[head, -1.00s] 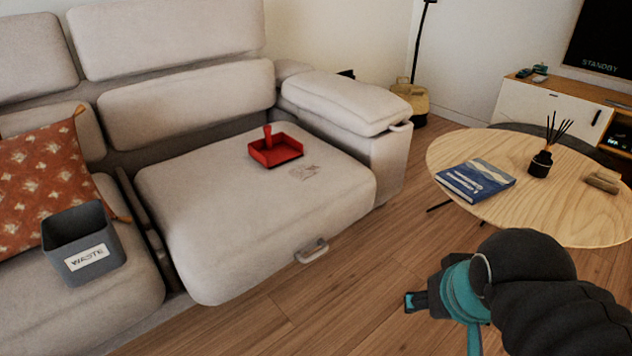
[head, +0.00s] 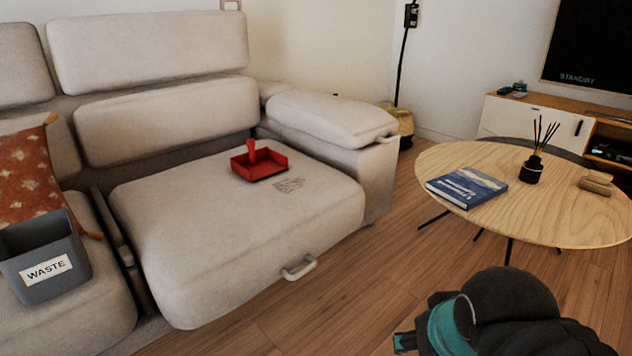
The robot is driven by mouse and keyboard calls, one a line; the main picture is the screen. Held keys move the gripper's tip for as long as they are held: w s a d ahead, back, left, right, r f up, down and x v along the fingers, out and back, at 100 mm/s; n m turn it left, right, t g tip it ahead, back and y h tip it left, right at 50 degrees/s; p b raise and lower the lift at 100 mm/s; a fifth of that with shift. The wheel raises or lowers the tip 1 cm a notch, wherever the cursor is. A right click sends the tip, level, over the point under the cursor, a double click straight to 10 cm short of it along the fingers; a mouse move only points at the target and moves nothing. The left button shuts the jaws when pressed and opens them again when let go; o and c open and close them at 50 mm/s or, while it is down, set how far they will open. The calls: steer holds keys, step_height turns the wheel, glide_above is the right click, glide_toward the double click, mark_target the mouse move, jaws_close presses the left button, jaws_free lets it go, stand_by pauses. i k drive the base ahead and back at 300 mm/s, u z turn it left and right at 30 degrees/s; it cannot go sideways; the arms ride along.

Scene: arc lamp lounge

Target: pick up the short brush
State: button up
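No object is clearly a short brush in this view. A red dustpan-like tray (head: 259,165) with an upright red handle (head: 251,151) sits on the sofa seat, beside a patch of grey marks (head: 289,185). A small tan block-like object (head: 596,182) lies at the right of the round table; I cannot tell whether it is a brush. My gripper (head: 403,343) is at the bottom edge, mostly cut off or hidden behind my dark arm. It is over the floor, apart from the sofa and table. Its fingers are too hidden to show open or shut.
A grey bin labelled WASTE (head: 45,268) stands on the left seat. The round wooden table (head: 500,215) holds a blue book (head: 466,187) and a reed diffuser (head: 532,168). Wood floor (head: 350,300) is free between sofa and table. A media cabinet (head: 530,118) stands behind.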

mark_target(598, 182)
steer(key=z, duration=1.45)
